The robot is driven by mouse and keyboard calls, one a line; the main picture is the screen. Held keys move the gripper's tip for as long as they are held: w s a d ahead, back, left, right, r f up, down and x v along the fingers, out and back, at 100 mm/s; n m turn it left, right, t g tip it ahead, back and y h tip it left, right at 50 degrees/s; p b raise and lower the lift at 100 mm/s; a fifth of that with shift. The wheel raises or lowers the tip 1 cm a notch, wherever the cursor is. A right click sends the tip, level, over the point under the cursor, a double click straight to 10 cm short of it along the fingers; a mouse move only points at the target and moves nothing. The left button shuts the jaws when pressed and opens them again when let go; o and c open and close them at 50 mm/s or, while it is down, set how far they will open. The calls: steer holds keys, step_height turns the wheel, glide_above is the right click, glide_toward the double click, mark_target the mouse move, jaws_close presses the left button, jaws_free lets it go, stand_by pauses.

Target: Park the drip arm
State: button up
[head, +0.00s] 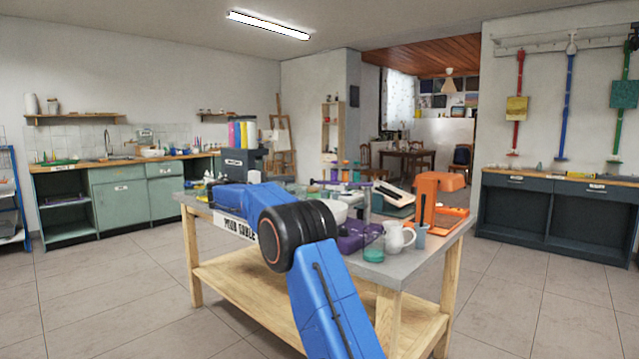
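The work table (440,238) stands in front of me, with a crowd of tools on its top. A thin dark purple bar (342,184) reaches sideways above the middle of the table, near small coloured bottles; it may be the drip arm, but it is too small to tell. My blue arm crosses the front left of the table and hides part of its top. My gripper does not show; the arm's far end runs out of sight among the things on the left of the table.
An orange device (440,190), a white jug (397,237), a green glass (373,245) and a purple piece (355,235) crowd the table's right front. A dark machine with coloured bottles (240,163) stands at the back left. The tiled floor around is clear.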

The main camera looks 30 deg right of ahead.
steer(key=w+d, duration=0.2)
steer(key=d, duration=1.3)
steer(key=shift+w, duration=0.25)
steer(key=shift+c, duration=0.2)
jaws_close()
